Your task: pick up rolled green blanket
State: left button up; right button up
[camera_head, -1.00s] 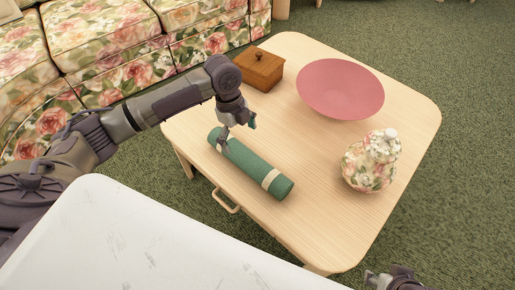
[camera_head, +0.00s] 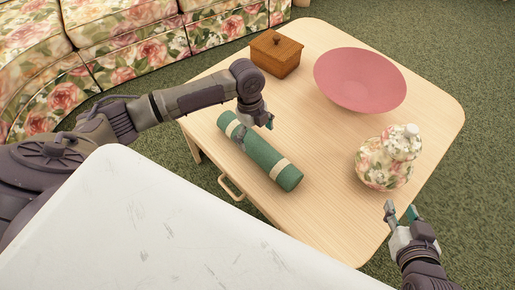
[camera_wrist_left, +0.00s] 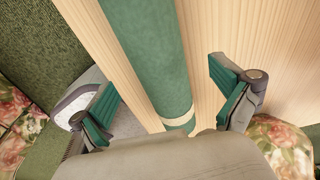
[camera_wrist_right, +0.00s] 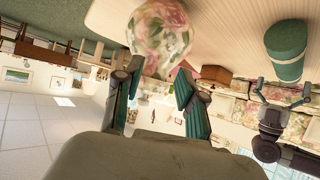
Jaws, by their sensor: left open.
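The rolled green blanket (camera_head: 259,155) lies on the light wooden table, with a cream band near each end. My left gripper (camera_head: 254,130) is over its upper part. In the left wrist view the blanket (camera_wrist_left: 150,55) runs between the two open fingers of my left gripper (camera_wrist_left: 168,100), with space on both sides and nothing held. My right gripper (camera_head: 402,214) is by the table's right front edge, below the floral jar. In the right wrist view its fingers (camera_wrist_right: 155,95) are apart and empty, and the blanket (camera_wrist_right: 287,52) shows at the upper right.
The wooden table (camera_head: 325,195) also carries a brown lidded box (camera_head: 276,54), a wide pink bowl (camera_head: 360,78) and a floral jar (camera_head: 388,160). The jar is near my right gripper. A floral sofa (camera_head: 130,40) stands behind. A white surface (camera_head: 150,225) is in front.

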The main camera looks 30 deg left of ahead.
aim_at(256, 141)
pick_arm(q)
jog(key=f, duration=0.1)
jog(key=f+b, duration=0.1)
jog(key=f, duration=0.1)
jog(key=f+b, duration=0.1)
jog(key=shift+s+d+f, duration=0.25)
jog(key=shift+d+f, duration=0.1)
jog(key=shift+f, duration=0.25)
jog(key=c, duration=1.4)
pick_arm(e)
jog(key=w+a+r+t+y, duration=0.1)
jog(key=w+r+t, duration=0.1)
jog(key=r+t, duration=0.1)
jog(key=w+a+r+t+y, duration=0.1)
jog(key=w+r+t, duration=0.1)
jog(key=r, duration=0.4)
jog(key=shift+a+r+t, duration=0.25)
jog(key=shift+r+t, duration=0.05)
jog(key=shift+t, duration=0.4)
